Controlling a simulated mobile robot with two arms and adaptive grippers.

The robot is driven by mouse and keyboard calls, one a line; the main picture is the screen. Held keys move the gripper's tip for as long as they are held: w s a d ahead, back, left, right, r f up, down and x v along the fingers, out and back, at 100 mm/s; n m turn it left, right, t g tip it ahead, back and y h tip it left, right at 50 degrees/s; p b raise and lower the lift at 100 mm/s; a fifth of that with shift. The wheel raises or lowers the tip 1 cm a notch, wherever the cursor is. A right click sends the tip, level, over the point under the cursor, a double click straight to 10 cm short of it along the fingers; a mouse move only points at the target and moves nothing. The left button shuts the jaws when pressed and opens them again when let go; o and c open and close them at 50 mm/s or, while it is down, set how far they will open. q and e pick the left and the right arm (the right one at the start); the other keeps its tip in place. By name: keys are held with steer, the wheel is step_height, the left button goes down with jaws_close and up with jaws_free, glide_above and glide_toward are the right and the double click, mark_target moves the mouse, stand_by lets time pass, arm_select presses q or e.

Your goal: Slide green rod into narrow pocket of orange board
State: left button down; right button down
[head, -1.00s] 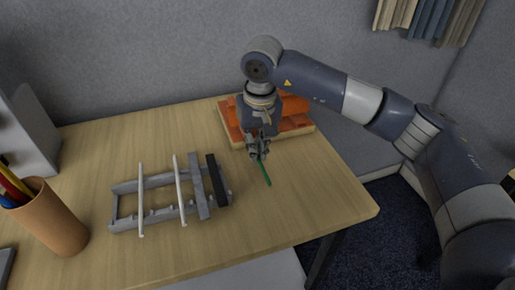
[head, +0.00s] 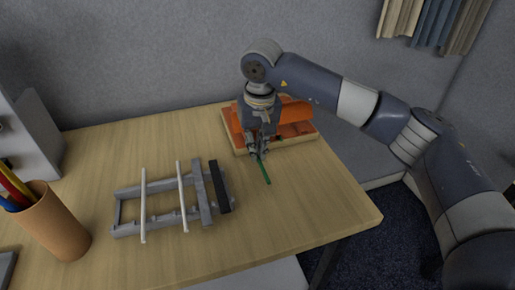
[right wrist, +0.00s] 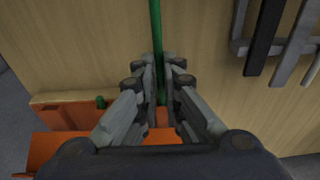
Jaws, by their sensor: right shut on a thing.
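My right gripper (head: 259,156) is shut on the green rod (head: 265,173), just in front of the orange board. In the right wrist view the fingers (right wrist: 160,75) close around the rod (right wrist: 156,30), which runs away from the board side over the table. The orange board (head: 299,111) lies at the back of the table and is partly hidden by my arm. The narrow pocket cannot be made out. My left gripper is out of view.
A grey rack (head: 160,188) with two white rods (head: 144,205) and a black bar (head: 219,187) stands left of the gripper. A brown pencil cup (head: 55,222) is at the far left. The table (head: 290,215) is clear at the front right.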

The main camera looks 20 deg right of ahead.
steer(key=shift+w, duration=1.15)
steer(key=c, duration=1.7)
jaws_free()
steer(key=shift+o, duration=0.2)
steer(key=shift+r, duration=0.3)
step_height(320, 180, up, 11)
steer(key=s, duration=0.1)
steer(key=shift+s+r, duration=0.15)
steer(key=shift+s, duration=0.05)
